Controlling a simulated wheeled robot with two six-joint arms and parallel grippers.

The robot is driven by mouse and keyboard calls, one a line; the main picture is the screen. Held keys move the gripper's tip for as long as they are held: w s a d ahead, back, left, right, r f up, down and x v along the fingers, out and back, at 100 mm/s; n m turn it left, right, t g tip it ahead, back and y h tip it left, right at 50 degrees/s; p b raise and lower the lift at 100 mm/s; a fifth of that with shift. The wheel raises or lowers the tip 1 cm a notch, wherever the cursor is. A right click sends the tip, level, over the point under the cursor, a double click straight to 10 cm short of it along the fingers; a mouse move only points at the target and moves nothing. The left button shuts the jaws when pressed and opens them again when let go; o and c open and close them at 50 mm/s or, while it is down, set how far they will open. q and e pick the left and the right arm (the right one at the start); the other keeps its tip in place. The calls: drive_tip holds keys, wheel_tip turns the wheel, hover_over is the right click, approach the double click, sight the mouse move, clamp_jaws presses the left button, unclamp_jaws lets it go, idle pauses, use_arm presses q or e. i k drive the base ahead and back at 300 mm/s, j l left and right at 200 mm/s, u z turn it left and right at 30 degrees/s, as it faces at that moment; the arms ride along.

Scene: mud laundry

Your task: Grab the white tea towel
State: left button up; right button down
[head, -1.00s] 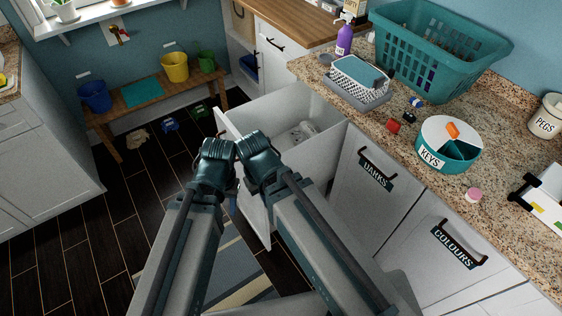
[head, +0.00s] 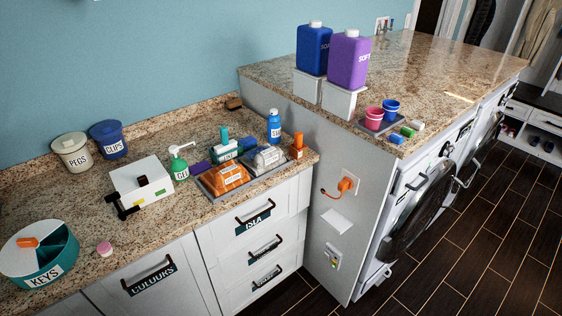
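I see no white tea towel that I can make out in the head view. A flat white piece (head: 338,222) is on the side panel below the orange plug, and I cannot tell whether it is cloth or card. Neither of my grippers is in view, nor are my arms.
The granite counter (head: 205,215) holds a teal KEYS tub (head: 40,268), a white box (head: 140,188), a grey tray (head: 208,189) with packets, and bottles. A higher counter (head: 440,75) bears blue and purple jugs above front-loading machines. Dark floor (head: 480,240) is clear at right.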

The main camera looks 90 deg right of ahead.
sight(259, 159)
drive_tip(key=z, duration=2.75)
